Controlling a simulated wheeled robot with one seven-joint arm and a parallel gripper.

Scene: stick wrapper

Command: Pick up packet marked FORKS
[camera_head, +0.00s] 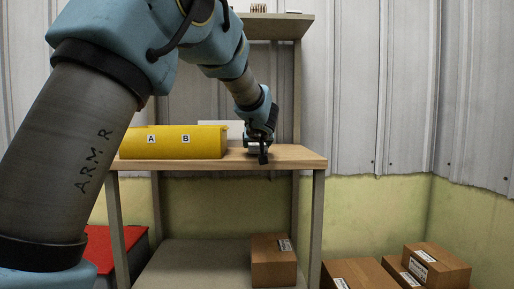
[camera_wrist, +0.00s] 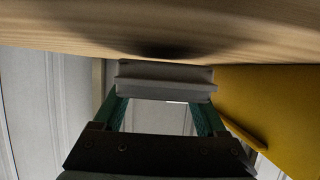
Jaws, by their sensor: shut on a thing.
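My gripper (camera_head: 263,152) is low over the right part of the wooden table top, with my arm reaching in from the left. In the wrist view my gripper (camera_wrist: 163,102) has its two green fingers on either side of a pale grey packet (camera_wrist: 165,80). It is shut on this packet, close to the wooden surface. No marking on the packet can be read, so I cannot tell whether it says FORKS. In the head view the packet is mostly hidden by my gripper.
A yellow holder (camera_head: 172,147) marked A and B lies left of my gripper on the table (camera_head: 290,156). A white panel (camera_head: 233,128) stands behind. A shelf (camera_head: 277,27) is above. Cardboard boxes (camera_head: 272,262) stand below and at right (camera_head: 441,268).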

